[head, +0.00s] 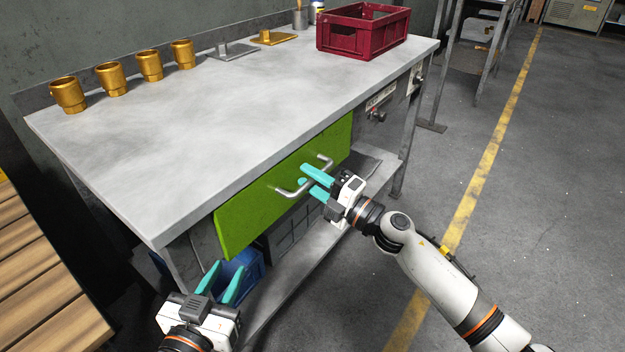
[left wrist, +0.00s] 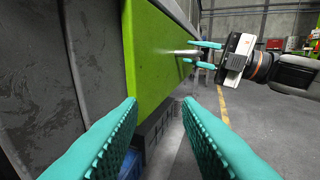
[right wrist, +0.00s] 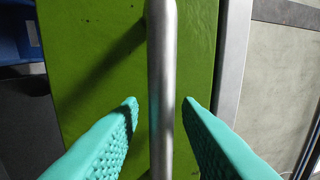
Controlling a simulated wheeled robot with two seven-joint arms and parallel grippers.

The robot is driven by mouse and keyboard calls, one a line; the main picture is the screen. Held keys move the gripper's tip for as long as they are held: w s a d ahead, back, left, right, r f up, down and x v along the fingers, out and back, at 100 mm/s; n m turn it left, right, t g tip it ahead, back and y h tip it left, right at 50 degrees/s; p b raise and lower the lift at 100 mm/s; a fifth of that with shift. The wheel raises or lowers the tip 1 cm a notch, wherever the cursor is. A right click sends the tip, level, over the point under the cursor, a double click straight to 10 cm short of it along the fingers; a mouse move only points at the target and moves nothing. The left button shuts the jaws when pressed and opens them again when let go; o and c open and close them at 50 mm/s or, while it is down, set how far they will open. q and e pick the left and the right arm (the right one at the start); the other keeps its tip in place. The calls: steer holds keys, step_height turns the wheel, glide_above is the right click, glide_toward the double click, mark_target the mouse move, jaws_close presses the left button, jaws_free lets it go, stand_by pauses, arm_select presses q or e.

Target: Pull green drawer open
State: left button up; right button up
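The green drawer (head: 258,210) is set under the grey workbench top, and its front also shows in the left wrist view (left wrist: 155,62). A silver bar handle (head: 297,189) is on its front. My right gripper (head: 311,176) is open at the handle. In the right wrist view the handle (right wrist: 162,80) runs between the two teal fingers (right wrist: 160,103), with a gap on each side. My left gripper (head: 225,278) is open and empty, low near the drawer's left end; its fingers also show in the left wrist view (left wrist: 160,105).
The workbench top (head: 210,110) carries several gold cups (head: 149,65) and a red crate (head: 362,32). A blue bin (head: 238,272) sits on the lower shelf, close to my left gripper. Wooden slats (head: 35,270) lie at the left. The floor at the right is clear.

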jaws_close()
